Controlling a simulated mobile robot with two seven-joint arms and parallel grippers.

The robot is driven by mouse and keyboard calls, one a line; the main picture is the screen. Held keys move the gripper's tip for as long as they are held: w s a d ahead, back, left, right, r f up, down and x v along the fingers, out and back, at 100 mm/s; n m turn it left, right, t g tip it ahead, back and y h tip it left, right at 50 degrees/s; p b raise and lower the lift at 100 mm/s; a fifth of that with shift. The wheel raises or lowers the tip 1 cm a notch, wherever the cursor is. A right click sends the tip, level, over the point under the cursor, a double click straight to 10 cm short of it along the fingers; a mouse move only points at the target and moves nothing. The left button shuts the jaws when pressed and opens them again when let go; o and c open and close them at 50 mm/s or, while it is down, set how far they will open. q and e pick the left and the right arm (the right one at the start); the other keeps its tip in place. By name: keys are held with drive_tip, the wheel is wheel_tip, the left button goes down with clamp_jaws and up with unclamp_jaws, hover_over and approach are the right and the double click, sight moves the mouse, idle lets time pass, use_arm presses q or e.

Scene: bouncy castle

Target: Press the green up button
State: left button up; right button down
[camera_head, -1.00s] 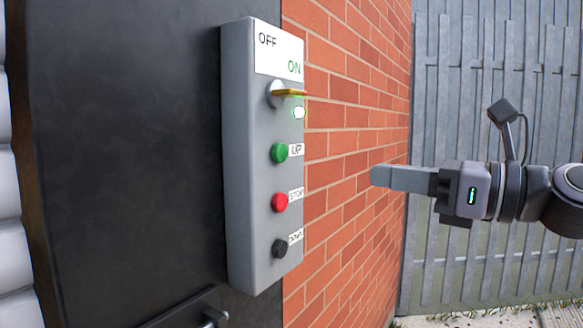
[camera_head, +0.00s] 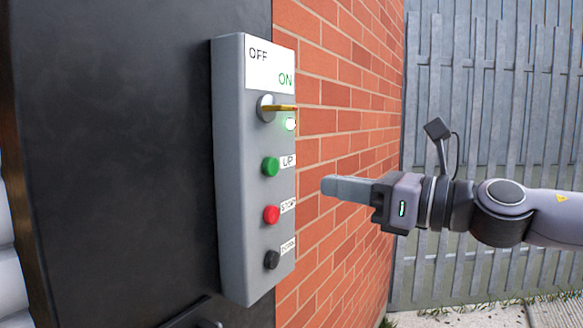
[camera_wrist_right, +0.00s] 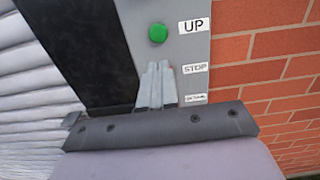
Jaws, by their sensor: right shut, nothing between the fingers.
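The grey control box (camera_head: 232,200) is mounted upright on a dark panel. Its green button (camera_head: 270,166), labelled UP, sits above a red button (camera_head: 271,214) labelled STOP and a black button (camera_head: 271,260). A yellow key (camera_head: 281,107) sits in the switch below the OFF/ON label, beside a lit green lamp. My right gripper (camera_head: 326,186) is shut and empty, right of the box, apart from it and slightly lower than the green button. In the right wrist view the green button (camera_wrist_right: 158,33) shows above the shut fingertips (camera_wrist_right: 157,66), which hide the red and black buttons. My left gripper is out of view.
A red brick wall (camera_head: 335,110) stands right of the box, with a grey slatted fence (camera_head: 490,100) behind my right arm. A dark handle (camera_head: 200,315) juts out at the bottom, below the box. The space between fingertips and box is clear.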

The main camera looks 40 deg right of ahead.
sight(268, 176)
drive_tip(key=shift+p+x, duration=2.75)
drive_tip(key=shift+x, duration=0.35)
drive_tip(key=shift+w, duration=0.3)
drive_tip(key=shift+x, duration=0.75)
drive_tip(key=shift+a+b, duration=0.1)
drive_tip(key=shift+b, duration=0.2)
